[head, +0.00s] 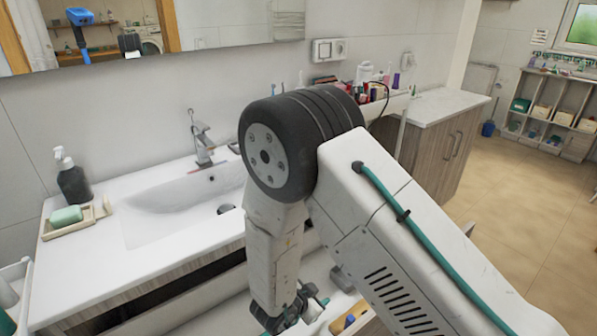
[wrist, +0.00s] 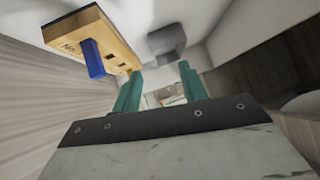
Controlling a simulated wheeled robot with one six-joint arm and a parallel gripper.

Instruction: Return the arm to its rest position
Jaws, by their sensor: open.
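My arm fills the middle and lower right of the head view, bent at a large black joint with its forearm pointing down. My gripper (head: 296,316) is at the bottom edge of the head view, low in front of the washbasin counter and partly cut off. In the wrist view my gripper (wrist: 160,88) shows two teal fingers standing apart. No object is seen between them.
A wooden holder (wrist: 97,32) with a blue item (wrist: 93,60) is left of the fingers, and a grey object (wrist: 167,41) is beyond them. The washbasin counter (head: 90,255) carries a soap dispenser (head: 73,182) and green soap (head: 67,216). Open floor (head: 510,225) lies at right.

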